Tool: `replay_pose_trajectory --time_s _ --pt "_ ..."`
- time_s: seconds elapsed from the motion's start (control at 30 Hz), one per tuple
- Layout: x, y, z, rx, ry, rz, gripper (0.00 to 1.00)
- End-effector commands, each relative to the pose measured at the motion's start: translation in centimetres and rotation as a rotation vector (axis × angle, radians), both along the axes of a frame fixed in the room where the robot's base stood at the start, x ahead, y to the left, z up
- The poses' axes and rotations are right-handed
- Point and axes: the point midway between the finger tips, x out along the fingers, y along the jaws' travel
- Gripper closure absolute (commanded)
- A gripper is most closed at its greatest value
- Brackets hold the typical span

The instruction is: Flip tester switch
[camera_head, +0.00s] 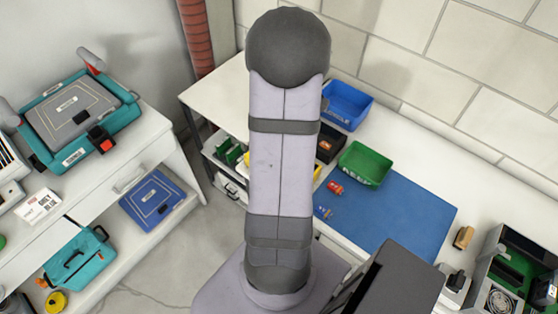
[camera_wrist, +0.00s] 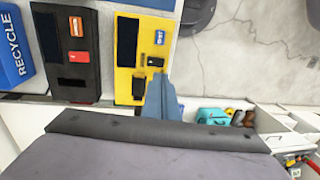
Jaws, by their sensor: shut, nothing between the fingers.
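In the wrist view a yellow panel-like unit (camera_wrist: 140,95) has a dark screen, a small black switch-like part (camera_wrist: 154,62), a blue label and a dark slot. A black unit (camera_wrist: 97,50) with red parts stands to its left. I cannot tell for sure which is the tester. My gripper (camera_wrist: 159,78) is shut and empty, its fingertips just below the black part and right of the slot. Whether it touches the unit is unclear. In the head view my arm hides most of the yellow unit (camera_head: 318,170); the black unit (camera_head: 325,152) shows beside it, and my gripper is hidden.
A blue bin (camera_head: 347,104) and a green bin (camera_head: 364,163) stand on the white table by a blue mat (camera_head: 405,215) with small parts. An open case of electronics (camera_head: 515,275) sits at right. The mat's middle is clear.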

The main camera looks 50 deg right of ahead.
Motion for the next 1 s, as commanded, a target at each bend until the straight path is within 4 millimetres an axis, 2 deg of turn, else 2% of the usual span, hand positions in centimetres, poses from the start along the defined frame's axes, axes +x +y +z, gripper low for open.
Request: replay_pose_trajectory --time_s 0.2,0.4,0.67,1.0 --pt "0.0 0.7 -4.0 0.006 0.003 -0.001 1.00" --pt "-0.1 1.1 -6.7 0.004 0.003 0.000 1.00" --pt "0.0 1.2 -8.3 0.002 0.001 0.000 1.00" --pt "0.0 1.2 -8.4 0.000 0.000 0.000 1.00"
